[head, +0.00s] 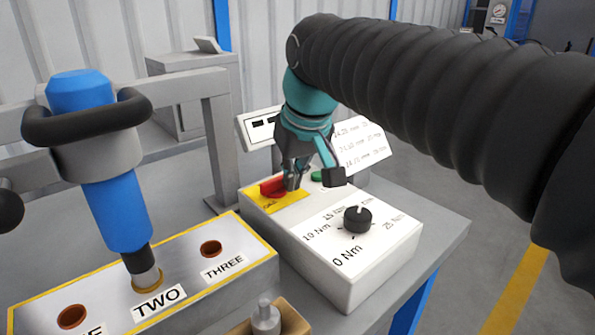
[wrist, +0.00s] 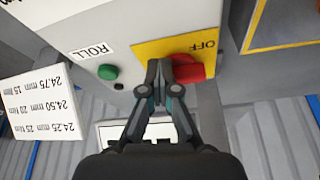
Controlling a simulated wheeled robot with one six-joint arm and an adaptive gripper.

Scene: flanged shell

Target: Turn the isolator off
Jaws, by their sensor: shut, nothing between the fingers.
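The isolator is a red rotary handle (head: 272,187) on a yellow plate (head: 268,203), at the back left of a white control box (head: 345,265). In the wrist view the red handle (wrist: 190,70) sits on the yellow plate (wrist: 150,48), with OFF printed upside down beside it. My gripper (head: 293,182) points down at the plate, right beside the handle. In the wrist view my gripper (wrist: 164,66) is shut and its fingertips overlap the handle's left part. I cannot tell whether they touch it.
A green button (head: 317,175) sits just right of the handle; the wrist view labels it ROLL. A black torque knob (head: 357,219) is at the box front. A blue tool (head: 115,190) stands in hole TWO of a holder (head: 190,285) on the left. A tilted sign (head: 360,145) stands behind.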

